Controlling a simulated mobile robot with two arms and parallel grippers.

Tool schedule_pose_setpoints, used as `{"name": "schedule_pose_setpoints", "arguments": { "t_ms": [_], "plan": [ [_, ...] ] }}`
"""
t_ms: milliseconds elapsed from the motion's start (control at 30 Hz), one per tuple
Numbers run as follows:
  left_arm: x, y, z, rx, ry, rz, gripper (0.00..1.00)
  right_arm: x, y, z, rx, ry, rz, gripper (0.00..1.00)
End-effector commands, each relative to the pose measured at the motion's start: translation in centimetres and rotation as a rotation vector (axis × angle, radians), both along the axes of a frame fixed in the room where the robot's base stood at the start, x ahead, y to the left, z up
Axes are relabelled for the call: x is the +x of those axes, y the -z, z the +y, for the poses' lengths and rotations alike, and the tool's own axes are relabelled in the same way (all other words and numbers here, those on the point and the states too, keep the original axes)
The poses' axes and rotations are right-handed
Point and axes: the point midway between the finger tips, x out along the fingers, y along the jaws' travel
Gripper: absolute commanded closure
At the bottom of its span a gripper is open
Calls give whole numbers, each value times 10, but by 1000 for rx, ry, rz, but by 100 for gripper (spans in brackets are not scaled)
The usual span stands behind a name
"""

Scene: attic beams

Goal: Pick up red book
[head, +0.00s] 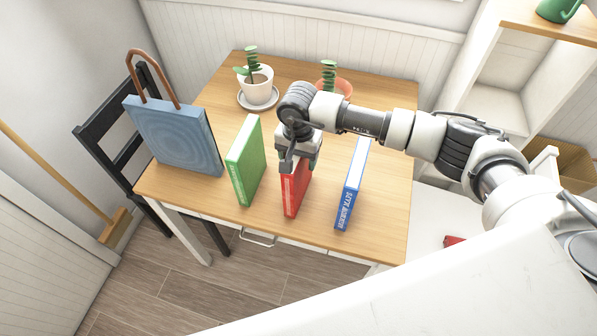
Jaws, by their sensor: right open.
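The red book (292,197) stands upright on the wooden table, between a green book (245,162) and a blue and white book (352,187). My right gripper (295,168) is over the top of the red book, with its fingers at the book's upper edge. The gripper is open and hides the upper part of the book. I cannot tell whether the fingers touch it. My left gripper is not in view.
A blue bag (172,138) with brown handles is at the table's left edge by a black chair (98,134). A white potted plant (257,85) and an orange pot (343,86) stand at the back. The table (390,215) is bare at its right front.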

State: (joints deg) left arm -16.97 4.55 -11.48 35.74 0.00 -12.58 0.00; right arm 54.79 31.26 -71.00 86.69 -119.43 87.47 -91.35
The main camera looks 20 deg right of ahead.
Motion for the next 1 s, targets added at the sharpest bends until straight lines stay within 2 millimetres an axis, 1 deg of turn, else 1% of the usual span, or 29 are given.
{"name": "schedule_pose_setpoints", "arguments": {
  "t_ms": [67, 400, 467, 500, 867, 933, 1000],
  "plan": [
    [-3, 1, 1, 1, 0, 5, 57, 0, 0, 0, 0, 0, 0, 36],
    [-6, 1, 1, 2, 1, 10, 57, 0, -1, 0, 0, 0, 0, 88],
    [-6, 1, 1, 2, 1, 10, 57, 0, -1, 0, 0, 0, 0, 97],
    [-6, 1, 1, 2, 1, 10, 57, 0, -1, 0, 1, 0, -1, 100],
    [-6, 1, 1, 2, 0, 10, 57, 1, -3, 0, 2, 0, -3, 100],
    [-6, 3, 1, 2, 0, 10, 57, 1, -7, 0, 2, -1, -5, 100],
    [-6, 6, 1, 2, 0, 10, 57, 2, -16, 0, 2, -1, -7, 100]
  ]
}}
